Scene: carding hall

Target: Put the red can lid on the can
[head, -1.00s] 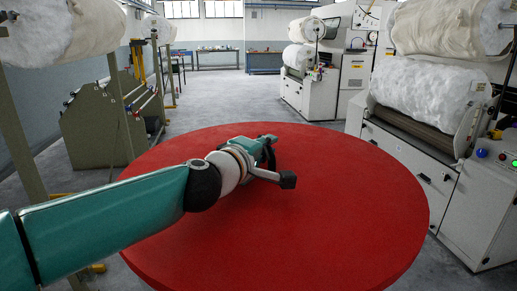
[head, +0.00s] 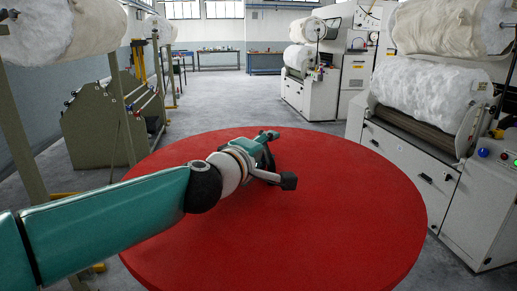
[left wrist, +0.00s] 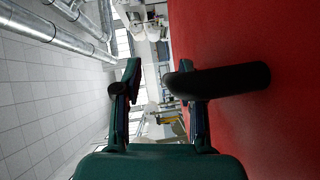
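My left gripper (head: 280,158) is over the red round top near its middle, with its fingers spread apart. In the left wrist view its fingers (left wrist: 158,95) stand apart, with background showing between them. A dark, rounded, bar-like thing (left wrist: 225,81) shows at the right finger, in front of the red surface. I cannot tell whether it is a finger part or a separate object. I can make out no separate can or red lid in either view. The area behind the gripper is partly hidden by it. My right gripper is not in view.
The wide round red top (head: 350,220) looks bare around my left arm. A white carding machine (head: 415,160) stands close at the right, another (head: 310,90) farther back. A green-grey machine (head: 100,125) stands at the left. Grey floor (head: 230,100) lies open between them.

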